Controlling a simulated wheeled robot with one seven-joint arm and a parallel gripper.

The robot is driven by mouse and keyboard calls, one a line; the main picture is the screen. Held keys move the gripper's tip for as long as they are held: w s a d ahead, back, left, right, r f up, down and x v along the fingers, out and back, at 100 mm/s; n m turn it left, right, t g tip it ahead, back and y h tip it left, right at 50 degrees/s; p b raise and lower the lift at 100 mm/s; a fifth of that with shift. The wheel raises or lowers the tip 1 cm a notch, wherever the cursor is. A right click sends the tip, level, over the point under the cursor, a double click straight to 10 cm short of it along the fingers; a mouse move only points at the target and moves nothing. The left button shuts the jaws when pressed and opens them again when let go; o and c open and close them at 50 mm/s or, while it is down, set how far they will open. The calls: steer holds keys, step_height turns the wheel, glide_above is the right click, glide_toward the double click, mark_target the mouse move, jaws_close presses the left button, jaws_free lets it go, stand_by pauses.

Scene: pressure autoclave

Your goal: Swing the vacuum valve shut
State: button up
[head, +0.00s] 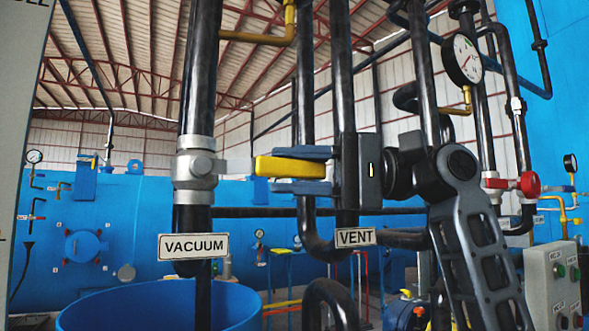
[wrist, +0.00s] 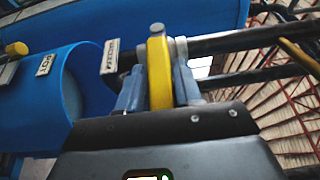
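The vacuum valve has a silver-grey body (head: 195,170) on a dark vertical pipe, above a white VACUUM label (head: 193,247). Its yellow lever handle (head: 290,168) points right, level and across the pipe. My gripper (head: 272,170) reaches in from the right, with one blue finger above the handle and one below. In the wrist view the yellow handle (wrist: 158,75) stands between the two blue fingers of my gripper (wrist: 160,80), which press close on both sides. The handle's far end is hidden inside the gripper.
A VENT label (head: 355,237) and dark pipes stand close behind my gripper. A pressure gauge (head: 464,58) and a red-handled valve (head: 528,184) are to the right. An open blue tank (head: 160,305) stands below the valve, and a large blue vessel (head: 120,215) lies behind.

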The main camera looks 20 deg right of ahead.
steer(key=o, duration=0.3)
steer(key=b+v, duration=0.1)
steer(key=v, duration=0.7)
steer(key=shift+w, duration=0.1)
steer(key=shift+a, duration=0.1)
stand_by(0.4)
